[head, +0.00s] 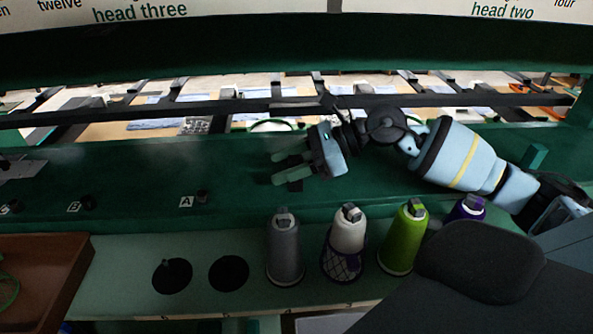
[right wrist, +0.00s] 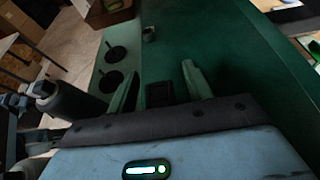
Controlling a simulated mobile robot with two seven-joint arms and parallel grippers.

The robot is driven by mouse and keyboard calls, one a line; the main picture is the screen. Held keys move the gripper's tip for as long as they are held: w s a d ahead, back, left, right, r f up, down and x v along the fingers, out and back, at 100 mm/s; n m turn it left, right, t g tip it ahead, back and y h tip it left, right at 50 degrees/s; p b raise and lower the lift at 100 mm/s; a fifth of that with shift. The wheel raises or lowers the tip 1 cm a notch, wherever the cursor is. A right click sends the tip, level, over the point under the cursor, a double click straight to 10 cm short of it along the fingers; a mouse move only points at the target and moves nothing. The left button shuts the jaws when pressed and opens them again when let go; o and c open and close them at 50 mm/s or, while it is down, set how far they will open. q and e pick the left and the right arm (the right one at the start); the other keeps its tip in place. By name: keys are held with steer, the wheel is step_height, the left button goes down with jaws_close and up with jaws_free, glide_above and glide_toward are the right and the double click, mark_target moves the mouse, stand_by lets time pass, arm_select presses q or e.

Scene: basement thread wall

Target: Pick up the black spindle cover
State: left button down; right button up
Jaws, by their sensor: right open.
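I cannot tell for certain which thing is the black spindle cover. A small black knob-like piece (head: 202,197) stands beside the label A on the green rail, and a similar black piece (head: 88,202) stands beside the label B. My left gripper is not in view.
A grey spool (head: 284,252), a white spool with netting (head: 348,240), a green spool (head: 404,238) and a purple one (head: 468,208) stand along the shelf. A brown tray (head: 72,246) is at the left. The rail between label A and my right gripper is clear.

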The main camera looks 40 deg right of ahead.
steer(key=c, duration=1.1)
steer(key=shift+o, duration=0.2)
step_height(320, 180, up, 10)
